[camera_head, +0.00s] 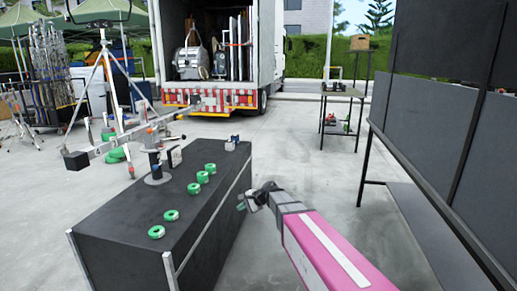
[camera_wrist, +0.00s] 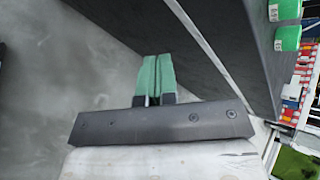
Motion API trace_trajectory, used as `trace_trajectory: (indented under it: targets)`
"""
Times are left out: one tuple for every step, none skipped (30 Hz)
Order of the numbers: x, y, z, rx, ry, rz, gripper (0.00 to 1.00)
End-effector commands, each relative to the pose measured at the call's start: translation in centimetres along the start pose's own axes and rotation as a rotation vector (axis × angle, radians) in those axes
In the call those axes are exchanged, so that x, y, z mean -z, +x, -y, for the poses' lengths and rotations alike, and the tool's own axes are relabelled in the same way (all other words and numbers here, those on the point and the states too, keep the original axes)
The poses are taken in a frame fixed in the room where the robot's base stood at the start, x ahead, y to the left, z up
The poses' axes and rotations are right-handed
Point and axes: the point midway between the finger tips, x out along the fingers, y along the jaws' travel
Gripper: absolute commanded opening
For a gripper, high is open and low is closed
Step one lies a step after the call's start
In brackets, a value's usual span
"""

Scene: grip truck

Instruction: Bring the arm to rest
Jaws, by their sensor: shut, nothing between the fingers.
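My gripper (camera_head: 241,204) is at the end of my pink arm, just to the right of the black case (camera_head: 190,215) and near its right side. The wrist view shows its two green-tipped fingers (camera_wrist: 157,62) pressed together, with nothing held. The case's dark side and pale metal edge run close by, right of the fingers in that view. The head view does not clearly show whether the fingers touch the case.
Several green tape rolls (camera_head: 203,177) lie on the case among small black items. A tripod (camera_head: 104,65) stands left. An open truck (camera_head: 220,60) is behind. A dark shelf rack (camera_head: 440,110) stands right. The concrete floor (camera_head: 300,165) between is clear.

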Motion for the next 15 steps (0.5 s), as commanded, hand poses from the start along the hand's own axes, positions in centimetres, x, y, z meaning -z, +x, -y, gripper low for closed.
trace_trajectory:
  targets:
    - [0.0, -1.8, -3.3, -0.064, -0.067, -0.037, 0.00]
    - [0.2, -2.7, -5.1, -0.108, -0.115, -0.057, 0.00]
    - [0.6, -3.9, -7.5, -0.171, -0.178, -0.082, 0.00]
    - [0.8, -4.8, -9.2, -0.218, -0.223, -0.098, 0.00]
    - [1.0, -5.8, -10.8, -0.267, -0.269, -0.113, 0.00]
    - [1.2, -7.2, -13.1, -0.334, -0.328, -0.128, 0.00]
    - [1.4, -8.2, -14.7, -0.385, -0.372, -0.138, 0.00]
    - [1.5, -9.2, -16.4, -0.436, -0.412, -0.144, 0.00]
    - [1.6, -10.7, -18.4, -0.505, -0.464, -0.150, 0.00]
    - [1.7, -11.7, -19.8, -0.554, -0.502, -0.153, 0.00]
    - [1.7, -12.7, -21.1, -0.602, -0.536, -0.153, 0.00]
    - [1.7, -14.0, -22.8, -0.662, -0.578, -0.150, 0.00]
    - [1.7, -14.9, -23.9, -0.705, -0.606, -0.147, 0.00]
    - [1.7, -15.7, -24.8, -0.743, -0.630, -0.144, 0.00]
    - [1.7, -16.7, -25.9, -0.788, -0.658, -0.137, 0.00]
